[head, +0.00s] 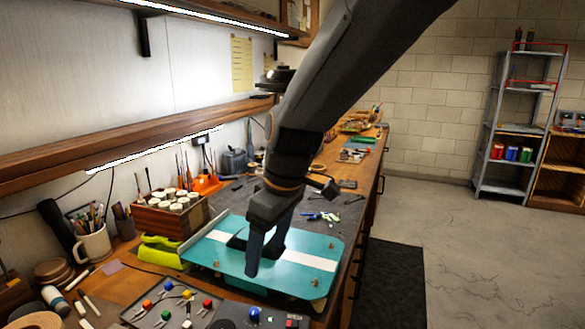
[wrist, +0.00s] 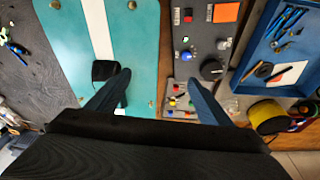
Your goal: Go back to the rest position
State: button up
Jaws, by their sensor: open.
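My gripper (head: 265,240) is in the middle of the head view, pointing down over a teal panel (head: 312,264) with a white stripe. In the wrist view my gripper (wrist: 158,92) shows two dark blue fingers spread wide apart with nothing between them. The teal panel (wrist: 140,45) lies under the left finger in that view, with a dark opening beside the fingertip. A grey tray of small coloured parts (wrist: 180,100) shows between the fingers. How high the fingertips are above the panel is hard to tell.
A wooden box of white jars (head: 170,212), a mug of pencils (head: 93,243) and a yellow-green object (head: 160,251) stand left of the panel. A wooden shelf (head: 120,143) runs along the wall above. A blue tray of tools (wrist: 285,50) lies right in the wrist view. Floor at right is open.

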jog(key=s+d+f+m, duration=0.3)
jog(key=d+m, duration=0.1)
jog(key=d, duration=0.4)
jog(key=s+d+f+m+h, duration=0.1)
jog(key=s+d+f+m, duration=0.2)
jog(key=d, duration=0.5)
jog(key=s+d+f+m+h, duration=0.1)
jog(key=d+f+m, duration=0.3)
jog(key=d, duration=0.4)
jog(key=shift+s+f+m, duration=0.15)
jog(key=shift+s+m, duration=0.65)
jog(key=shift+s, duration=0.1)
